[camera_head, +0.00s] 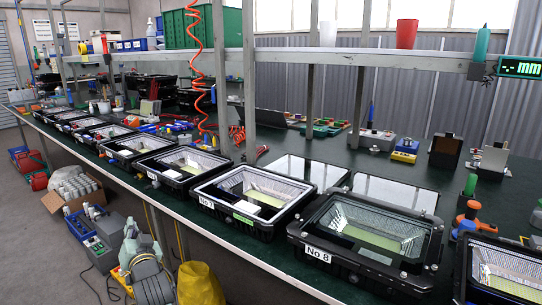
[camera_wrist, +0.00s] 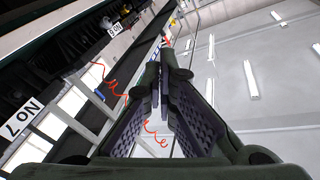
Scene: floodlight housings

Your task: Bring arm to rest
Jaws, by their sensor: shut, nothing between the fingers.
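My gripper (camera_wrist: 170,82) shows in the wrist view, with its dark fingers and ribbed purple pads reaching up the middle of the picture. Its fingertips are together and nothing is held between them. The wrist view looks steeply up, past the bench at left, toward a pale ceiling with lights. A housing label, No 7 (camera_wrist: 24,117), shows at the left edge of the wrist view.
A long dark green bench (camera_head: 270,158) carries a row of floodlight housings, including No 7 (camera_head: 254,196) and No 8 (camera_head: 368,234). Metal posts and a shelf (camera_head: 260,54) stand over it. A red coiled hose (camera_head: 195,68) hangs down. Boxes and a yellow bag (camera_head: 203,285) crowd the floor.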

